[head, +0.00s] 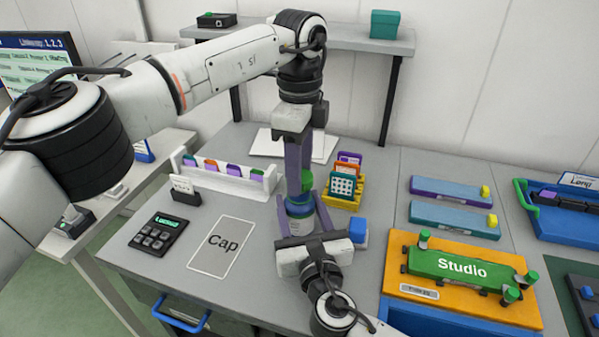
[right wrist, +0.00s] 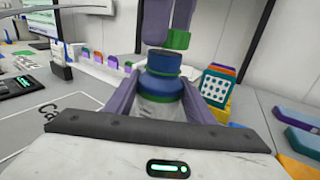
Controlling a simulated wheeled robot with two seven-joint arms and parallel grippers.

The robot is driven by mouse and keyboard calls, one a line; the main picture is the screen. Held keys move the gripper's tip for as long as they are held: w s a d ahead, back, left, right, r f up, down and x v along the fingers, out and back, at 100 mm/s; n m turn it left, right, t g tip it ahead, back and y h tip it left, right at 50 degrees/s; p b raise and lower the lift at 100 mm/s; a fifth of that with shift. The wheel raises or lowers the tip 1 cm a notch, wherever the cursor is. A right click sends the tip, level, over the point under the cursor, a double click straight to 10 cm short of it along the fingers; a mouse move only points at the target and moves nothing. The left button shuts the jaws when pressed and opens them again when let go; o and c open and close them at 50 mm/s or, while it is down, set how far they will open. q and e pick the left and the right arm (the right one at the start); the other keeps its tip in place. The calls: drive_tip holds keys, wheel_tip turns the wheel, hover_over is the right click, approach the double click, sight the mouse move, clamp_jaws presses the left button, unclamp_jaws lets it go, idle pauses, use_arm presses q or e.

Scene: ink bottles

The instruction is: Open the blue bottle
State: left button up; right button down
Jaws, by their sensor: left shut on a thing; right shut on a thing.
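The blue bottle (head: 299,211) stands upright on the grey table; the right wrist view shows its blue shoulder (right wrist: 160,84), green band and dark, uncovered neck top. My right gripper (head: 302,215) is shut around the bottle's body, one purple finger on each side. My left gripper (head: 304,178) points down from above, shut on a green cap (head: 308,181). In the right wrist view the green cap (right wrist: 178,40) is just above and slightly right of the neck, apparently apart from it. The left fingers partly hide the cap. A grey mat marked "Cap" (head: 235,226) lies empty to the left.
A calculator-like device (head: 158,235) and a white card rack (head: 228,182) are at left. A yellow card holder (head: 343,198) and a blue block (head: 358,229) stand close right of the bottle. An orange "Studio" tray (head: 396,262) is further right. A shelf (head: 350,38) spans the back.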

use_arm(q)
drive_tip(key=shift+r, duration=0.1)
drive_tip(key=shift+r, duration=1.95)
use_arm(e)
drive_tip(key=c, duration=0.8)
unclamp_jaws()
drive_tip(key=shift+o, duration=0.2)
